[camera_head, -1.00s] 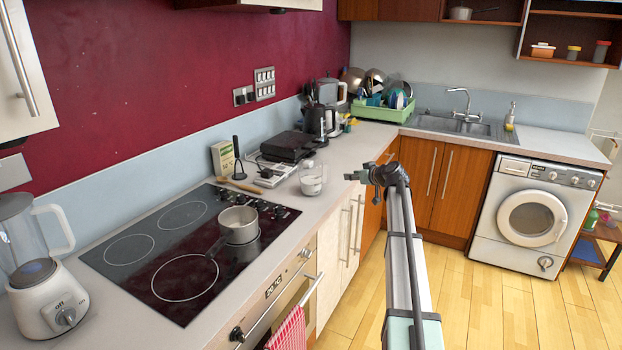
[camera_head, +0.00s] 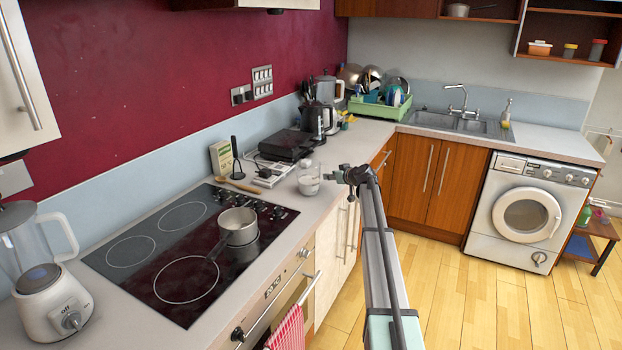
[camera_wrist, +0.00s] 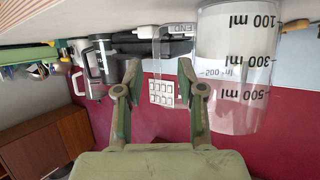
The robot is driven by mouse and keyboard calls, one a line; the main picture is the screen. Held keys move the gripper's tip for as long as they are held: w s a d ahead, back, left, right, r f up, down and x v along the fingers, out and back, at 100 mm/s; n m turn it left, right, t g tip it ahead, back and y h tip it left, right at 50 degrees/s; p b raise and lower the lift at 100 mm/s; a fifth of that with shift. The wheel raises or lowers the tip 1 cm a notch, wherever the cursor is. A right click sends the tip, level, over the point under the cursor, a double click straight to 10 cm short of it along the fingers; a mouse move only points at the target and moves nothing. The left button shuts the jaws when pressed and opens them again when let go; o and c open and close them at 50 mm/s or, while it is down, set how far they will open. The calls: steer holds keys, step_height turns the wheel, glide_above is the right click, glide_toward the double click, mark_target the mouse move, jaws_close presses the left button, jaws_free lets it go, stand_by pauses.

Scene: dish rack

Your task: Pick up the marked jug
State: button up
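The marked jug (camera_head: 309,180) is a clear measuring jug with a white lower part, standing on the worktop beyond the hob. In the wrist view, which is upside down, the jug (camera_wrist: 232,75) is large at the upper right, with black ml marks. My gripper (camera_head: 331,174) is just right of the jug, by the worktop's front edge. I cannot tell how wide the gap is.
A black appliance (camera_head: 288,145), a wooden spoon (camera_head: 238,186) and a carton (camera_head: 222,158) are near the jug. A saucepan (camera_head: 238,225) stands on the hob (camera_head: 150,285). Kettles (camera_head: 322,117) and a green dish rack (camera_head: 381,110) are farther back. The floor right of my arm is clear.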

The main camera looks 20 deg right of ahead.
mark_target(327, 181)
steer(key=w, duration=0.1)
steer(key=w+p, duration=0.2)
steer(key=shift+w+a+f, duration=0.15)
steer(key=shift+w+f, duration=0.2)
steer(key=shift+w+a+f, duration=0.15)
steer(key=shift+w+f, duration=0.15)
steer(key=shift+w, duration=0.1)
steer(key=shift+s, duration=0.1)
jaws_close()
steer(key=shift+r, duration=0.2)
